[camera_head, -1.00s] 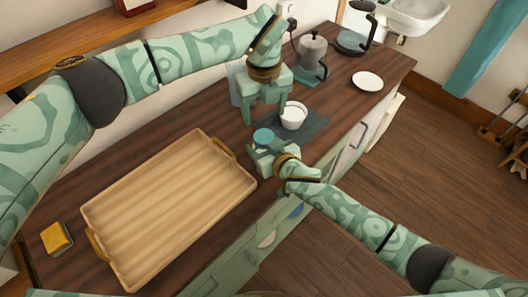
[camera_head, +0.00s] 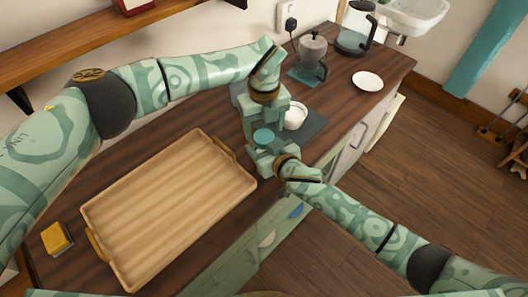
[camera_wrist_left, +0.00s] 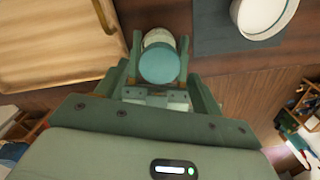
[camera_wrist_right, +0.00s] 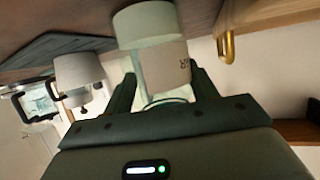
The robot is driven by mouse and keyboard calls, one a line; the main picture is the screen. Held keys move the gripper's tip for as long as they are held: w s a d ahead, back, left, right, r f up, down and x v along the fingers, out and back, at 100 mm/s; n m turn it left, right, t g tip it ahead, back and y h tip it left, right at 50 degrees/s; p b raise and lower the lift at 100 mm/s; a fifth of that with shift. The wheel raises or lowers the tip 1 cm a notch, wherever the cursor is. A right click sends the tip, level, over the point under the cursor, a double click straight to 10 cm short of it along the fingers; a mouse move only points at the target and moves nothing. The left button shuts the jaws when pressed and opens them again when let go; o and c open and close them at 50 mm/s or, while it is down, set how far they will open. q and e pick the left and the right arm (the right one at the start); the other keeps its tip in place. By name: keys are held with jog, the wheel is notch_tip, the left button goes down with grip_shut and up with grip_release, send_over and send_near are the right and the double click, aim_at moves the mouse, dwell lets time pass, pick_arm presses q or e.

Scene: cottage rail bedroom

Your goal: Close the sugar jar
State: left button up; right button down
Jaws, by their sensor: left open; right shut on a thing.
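The sugar jar shows its round teal top (camera_head: 263,136) near the counter's front edge, right of the tray. In the left wrist view the teal top (camera_wrist_left: 159,65) faces the camera, with a pale body behind it. In the right wrist view the jar body (camera_wrist_right: 163,68) is white with partly visible lettering. My right gripper (camera_head: 266,152) is shut on the jar from the front. My left gripper (camera_head: 264,127) is open from above, its fingers on either side of the teal top. I cannot tell whether they touch it, or whether the lid is fully seated.
A wooden tray (camera_head: 170,205) lies left of the jar. A white cup (camera_head: 295,117) stands on a dark mat (camera_head: 315,124) close behind my left gripper. A yellow sponge (camera_head: 57,238) lies front left.

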pick_arm(q)
jog(key=shift+f, duration=1.2)
jog(key=c, duration=1)
jog(key=m, duration=0.6)
jog(key=o, duration=1.1)
jog(key=shift+c, duration=0.2)
